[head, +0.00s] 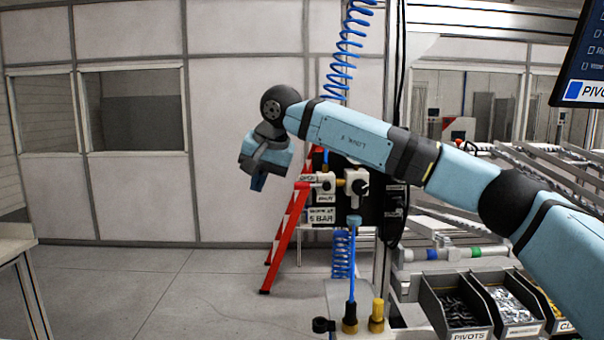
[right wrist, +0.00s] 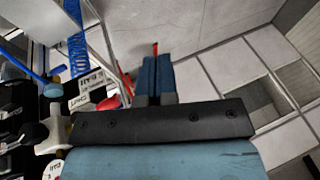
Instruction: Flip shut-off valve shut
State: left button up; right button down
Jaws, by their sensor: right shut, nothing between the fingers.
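The valve panel (head: 375,215) is a black board on the post in the head view, with white labels, one reading SHUT. A pale valve body (head: 355,180) with a dark round knob sits on it. My left gripper is not in view.
A red ladder (head: 285,240) stands behind the panel. A blue coiled hose (head: 342,60) hangs above it. Bins of parts (head: 455,310) stand at lower right, and a blue stem with brass fittings (head: 350,290) rises below the panel. The floor at left is clear.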

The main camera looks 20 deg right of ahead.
jog(key=d+r+t+h, duration=0.2)
jog(key=d+r+h, duration=0.2)
jog(key=d+r, duration=0.5)
notch_tip(320, 180, up, 4)
jog(key=shift+d+f, duration=0.2)
jog(key=shift+f, duration=0.05)
jog(key=shift+f, duration=0.1)
jog(key=p, duration=0.2)
send_over(302, 184)
jog(key=w, duration=0.1)
jog(key=f, duration=0.8)
jog(key=shift+d+f, duration=0.2)
jog(key=shift+s+a+f+p, duration=0.1)
jog(key=shift+s+f+p, duration=0.1)
jog(key=shift+f, duration=0.4)
jog(key=shift+s+f+p, duration=0.15)
jog(key=shift+f, duration=0.45)
jog(key=shift+s+f, duration=0.15)
jog(key=shift+f, duration=0.5)
